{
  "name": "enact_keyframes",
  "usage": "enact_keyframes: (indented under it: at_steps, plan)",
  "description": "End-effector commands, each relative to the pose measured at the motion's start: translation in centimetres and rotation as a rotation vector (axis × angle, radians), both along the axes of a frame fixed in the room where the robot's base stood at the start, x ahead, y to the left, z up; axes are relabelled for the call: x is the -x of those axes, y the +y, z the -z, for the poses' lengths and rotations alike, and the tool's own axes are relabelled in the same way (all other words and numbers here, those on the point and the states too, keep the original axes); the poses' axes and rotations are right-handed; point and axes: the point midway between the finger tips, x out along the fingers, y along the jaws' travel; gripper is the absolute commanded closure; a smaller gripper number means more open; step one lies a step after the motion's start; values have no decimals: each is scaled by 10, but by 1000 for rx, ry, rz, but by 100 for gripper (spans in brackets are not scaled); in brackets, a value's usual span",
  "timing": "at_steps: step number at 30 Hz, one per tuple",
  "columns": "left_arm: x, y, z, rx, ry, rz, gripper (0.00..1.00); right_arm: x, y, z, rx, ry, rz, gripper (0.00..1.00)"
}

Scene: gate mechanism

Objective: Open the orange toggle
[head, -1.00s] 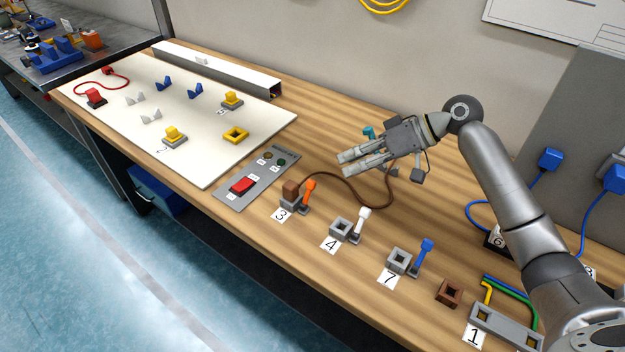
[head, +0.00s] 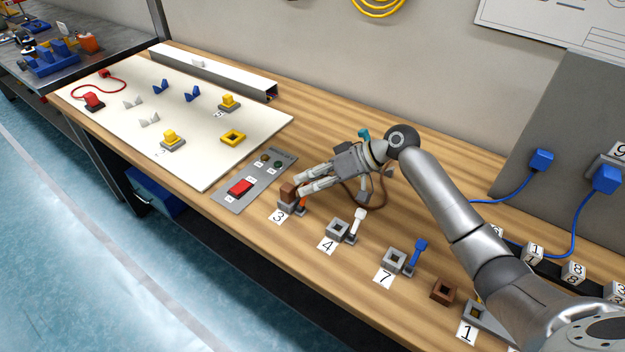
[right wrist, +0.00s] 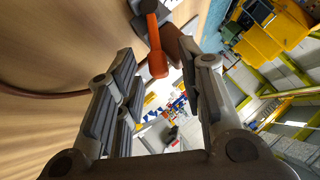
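The orange toggle (head: 303,203) sits on the brown block's grey base (head: 287,206) beside label 3. In the head view my right gripper's fingers hide most of its lever. In the right wrist view the toggle (right wrist: 156,55) shows as an orange lever ahead of the gap between the fingers. My right gripper (head: 299,186) is open, with its fingertips at the toggle and close to the brown block (head: 288,191). I cannot tell whether a finger touches the toggle. In the right wrist view the gripper (right wrist: 160,85) has nothing between its fingers. My left gripper is not in view.
A white toggle (head: 357,219) by label 4 and a blue toggle (head: 418,250) by label 7 stand to the right. A grey panel with a red switch (head: 240,187) lies to the left. A brown cable (head: 379,193) loops under my right gripper.

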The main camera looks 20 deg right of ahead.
Motion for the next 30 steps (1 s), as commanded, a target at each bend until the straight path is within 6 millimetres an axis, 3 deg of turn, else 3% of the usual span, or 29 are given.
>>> enact_keyframes:
  at_steps: [2,11,20,30]
  plan:
    - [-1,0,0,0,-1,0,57,0,0,0,0,0,0,64]
    - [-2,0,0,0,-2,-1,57,0,-1,0,0,0,0,100]
    - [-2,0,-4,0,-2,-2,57,1,0,-2,16,-11,0,100]
    - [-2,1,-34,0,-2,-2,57,10,11,-13,162,-125,-5,100]
